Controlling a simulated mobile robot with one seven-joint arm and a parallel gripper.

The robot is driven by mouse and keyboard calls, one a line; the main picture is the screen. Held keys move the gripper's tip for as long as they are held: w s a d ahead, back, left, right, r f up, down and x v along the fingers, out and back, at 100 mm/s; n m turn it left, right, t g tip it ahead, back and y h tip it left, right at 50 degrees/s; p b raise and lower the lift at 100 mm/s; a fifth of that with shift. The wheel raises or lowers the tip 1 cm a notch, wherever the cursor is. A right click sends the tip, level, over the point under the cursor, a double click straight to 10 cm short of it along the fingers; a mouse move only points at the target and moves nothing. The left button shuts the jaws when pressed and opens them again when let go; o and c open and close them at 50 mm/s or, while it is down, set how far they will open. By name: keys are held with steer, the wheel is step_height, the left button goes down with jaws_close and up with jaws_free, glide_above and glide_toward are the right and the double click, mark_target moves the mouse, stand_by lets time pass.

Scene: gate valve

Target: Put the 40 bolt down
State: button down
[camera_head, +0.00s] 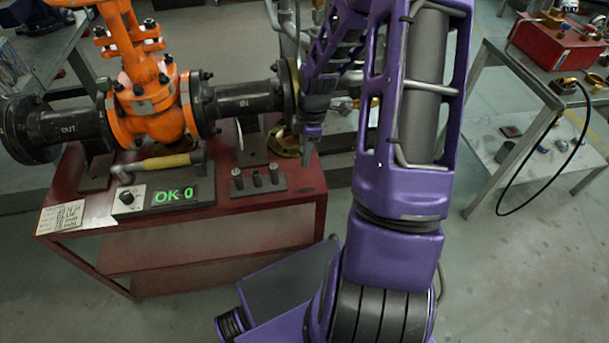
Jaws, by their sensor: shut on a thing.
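My purple arm reaches across the middle of the head view to my gripper (312,135), which points down at the right end of the red bench (318,205). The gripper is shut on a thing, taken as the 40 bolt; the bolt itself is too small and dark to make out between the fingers. The gripper is just right of the black IN pipe flange (288,92). A dark block (258,189) on the bench holds three short dark upright pieces, lower left of the gripper. Their markings cannot be read.
An orange gate valve (150,95) with black pipes stands on the bench. A grey table (500,60) with a red box (555,42) stands right.

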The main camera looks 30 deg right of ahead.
steer(key=shift+f+b, duration=0.65)
steer(key=shift+f, duration=3.35)
steer(key=shift+f, duration=0.1)
steer(key=c, duration=0.7)
jaws_free()
steer(key=shift+o, duration=0.2)
step_height(320, 180, up, 12)
steer(key=d+p, duration=0.1)
steer(key=p, duration=0.1)
steer(key=shift+s+d+p, duration=0.2)
steer(key=shift+p, duration=0.1)
